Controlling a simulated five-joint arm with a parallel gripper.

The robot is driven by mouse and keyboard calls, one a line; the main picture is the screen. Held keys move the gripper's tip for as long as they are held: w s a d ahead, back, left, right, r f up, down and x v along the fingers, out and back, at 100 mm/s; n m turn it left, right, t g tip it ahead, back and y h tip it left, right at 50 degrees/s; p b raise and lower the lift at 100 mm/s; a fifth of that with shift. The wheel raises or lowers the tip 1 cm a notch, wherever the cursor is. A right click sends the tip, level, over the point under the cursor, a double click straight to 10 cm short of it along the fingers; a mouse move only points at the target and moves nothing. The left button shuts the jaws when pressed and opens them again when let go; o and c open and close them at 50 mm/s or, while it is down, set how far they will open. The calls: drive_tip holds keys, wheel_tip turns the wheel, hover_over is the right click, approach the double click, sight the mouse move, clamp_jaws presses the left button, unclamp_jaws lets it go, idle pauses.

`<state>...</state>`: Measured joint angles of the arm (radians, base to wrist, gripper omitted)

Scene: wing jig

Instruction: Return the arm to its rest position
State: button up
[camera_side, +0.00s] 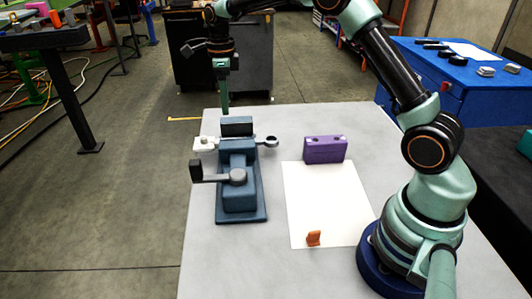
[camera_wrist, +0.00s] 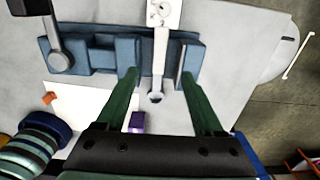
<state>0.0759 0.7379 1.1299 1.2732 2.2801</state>
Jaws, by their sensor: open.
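My gripper (camera_side: 224,108) is above the far end of the blue-grey jig (camera_side: 240,209), pointing down. In the wrist view my gripper (camera_wrist: 160,76) is open, with its two green fingers apart. A pale bar with a rounded end (camera_wrist: 158,70) shows between the fingers below, lying across the jig's slot, and I see nothing gripped. A white piece (camera_side: 204,144) sticks out at the jig's left side. A grey round-ended piece (camera_side: 271,141) sticks out at its right. A lever with a dark handle (camera_side: 210,173) lies across the jig's near part.
A purple block with holes (camera_side: 324,149) stands at the back of a white sheet (camera_side: 326,205). A small orange piece (camera_side: 314,238) stands near the sheet's front edge. The grey table (camera_side: 285,119) is clear behind the jig. A blue bench (camera_side: 440,75) stands at right.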

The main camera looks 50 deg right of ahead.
drive_tip(key=s+a+r+n+t, duration=0.3)
drive_tip(key=s+r+n, duration=0.85)
drive_tip(key=n, duration=0.25)
drive_tip(key=s+a+f+n+t, duration=0.1)
drive_tip(key=s+f+n+t, duration=0.1)
drive_tip(key=s+n, duration=1)
drive_tip(key=shift+s+f+n+t, duration=0.25)
drive_tip(key=shift+s+n+t, duration=0.05)
drive_tip(key=shift+n, duration=0.2)
